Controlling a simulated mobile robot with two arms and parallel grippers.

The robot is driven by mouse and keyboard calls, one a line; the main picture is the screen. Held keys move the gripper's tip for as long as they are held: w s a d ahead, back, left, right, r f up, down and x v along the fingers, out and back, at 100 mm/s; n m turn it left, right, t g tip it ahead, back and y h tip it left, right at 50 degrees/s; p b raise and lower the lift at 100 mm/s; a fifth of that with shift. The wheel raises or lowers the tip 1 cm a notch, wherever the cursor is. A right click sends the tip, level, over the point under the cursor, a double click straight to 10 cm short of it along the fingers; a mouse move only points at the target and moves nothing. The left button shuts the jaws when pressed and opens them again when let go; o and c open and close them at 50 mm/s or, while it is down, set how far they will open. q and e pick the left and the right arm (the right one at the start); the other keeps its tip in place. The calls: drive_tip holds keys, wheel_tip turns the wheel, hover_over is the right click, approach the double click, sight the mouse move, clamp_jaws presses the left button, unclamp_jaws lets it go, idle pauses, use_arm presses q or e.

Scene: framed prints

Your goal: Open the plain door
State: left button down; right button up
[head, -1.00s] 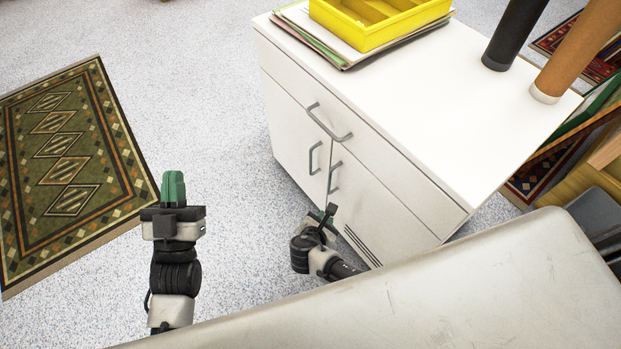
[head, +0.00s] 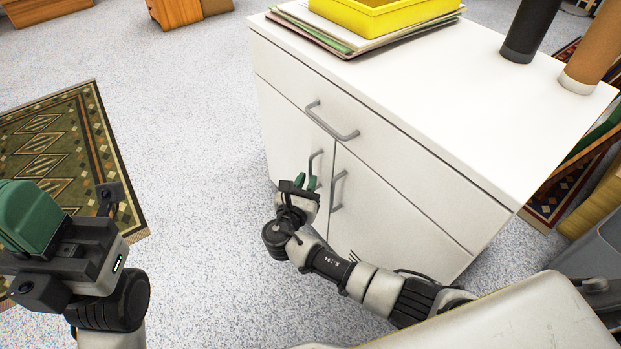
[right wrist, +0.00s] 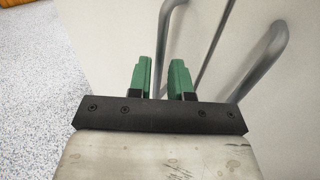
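The white cabinet (head: 420,120) has a plain left door (head: 283,125) with a grey bar handle (head: 316,160); the door is closed. My right gripper (head: 306,182) is at this handle's lower part. In the right wrist view, its green fingers (right wrist: 162,78) are apart, with the handle bar (right wrist: 163,45) running between them; I see no clear grip on it. The right door (head: 390,215) has its own handle (head: 338,190), and its vent slots are mostly hidden by my right arm. My left gripper (head: 28,218) is at the left edge, its green fingers together, holding nothing visible.
A drawer with a handle (head: 331,122) spans above the doors. Papers (head: 330,38), a yellow tray (head: 385,14) and dark and brown cylinders (head: 530,30) stand on top. A patterned rug (head: 80,140) lies at left. The floor left of the cabinet is clear.

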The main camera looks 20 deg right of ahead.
sight(310, 175)
drive_tip(key=shift+b+x, duration=0.45)
drive_tip(key=shift+x, duration=1.1)
clamp_jaws()
